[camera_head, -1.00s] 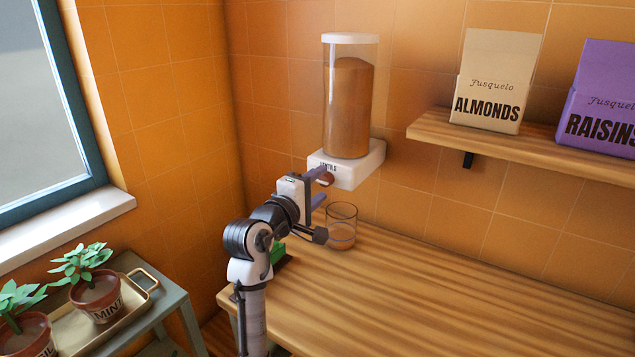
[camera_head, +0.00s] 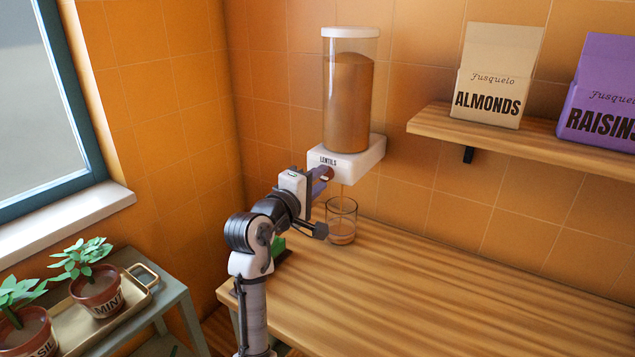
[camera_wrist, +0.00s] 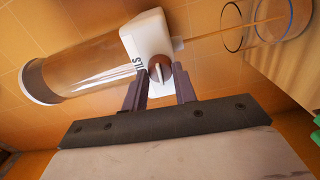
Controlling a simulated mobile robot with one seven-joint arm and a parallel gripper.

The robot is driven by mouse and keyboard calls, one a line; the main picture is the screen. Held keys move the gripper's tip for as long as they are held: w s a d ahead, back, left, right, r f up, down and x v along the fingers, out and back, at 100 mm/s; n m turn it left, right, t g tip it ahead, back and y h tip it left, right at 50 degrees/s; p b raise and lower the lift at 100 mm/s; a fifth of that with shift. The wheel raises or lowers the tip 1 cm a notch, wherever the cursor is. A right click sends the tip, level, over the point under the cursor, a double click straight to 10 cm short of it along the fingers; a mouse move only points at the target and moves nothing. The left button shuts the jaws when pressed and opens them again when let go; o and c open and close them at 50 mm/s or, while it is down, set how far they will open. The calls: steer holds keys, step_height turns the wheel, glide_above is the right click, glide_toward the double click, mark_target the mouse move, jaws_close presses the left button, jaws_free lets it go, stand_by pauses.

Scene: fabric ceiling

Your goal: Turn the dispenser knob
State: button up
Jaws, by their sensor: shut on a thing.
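The dispenser (camera_head: 347,110) is a clear cylinder of brown lentils on a white base labelled "LENTILS" (camera_head: 362,163), mounted on the tiled wall. Its brown round knob (camera_wrist: 159,73) sits on the base front, with a pale ridge across it. My gripper (camera_wrist: 158,78) is shut on the knob, one purple finger on each side. In the head view my gripper (camera_head: 322,182) partly hides the knob. A clear glass (camera_head: 341,213) stands on the counter below the base, with brown contents low inside. In the wrist view a thin brownish streak runs between base and glass (camera_wrist: 283,18).
The wooden counter (camera_head: 440,290) is clear to the right of the glass. A wall shelf (camera_head: 430,126) at right holds an almonds box (camera_head: 492,85) and a raisins box (camera_head: 605,100). Potted plants on a tray (camera_head: 75,325) stand at lower left.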

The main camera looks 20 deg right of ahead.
steer(key=m+b, duration=0.2)
steer(key=m, duration=0.1)
steer(key=shift+f+m, duration=0.15)
steer(key=shift+m, duration=0.25)
steer(key=m+b, duration=0.2)
steer(key=m, duration=0.2)
steer(key=shift+f+m+b, duration=0.1)
steer(key=shift+m+b, duration=0.2)
steer(key=shift+b, duration=0.1)
steer(key=m+b, duration=0.3)
steer(key=m, duration=0.1)
steer(key=shift+m, duration=0.3)
steer(key=shift+m+b, duration=1.25)
steer(key=shift+m, duration=0.85)
steer(key=o, duration=1)
steer(key=shift+r, duration=0.2)
steer(key=shift+c, duration=0.2)
steer(key=shift+a, duration=0.1)
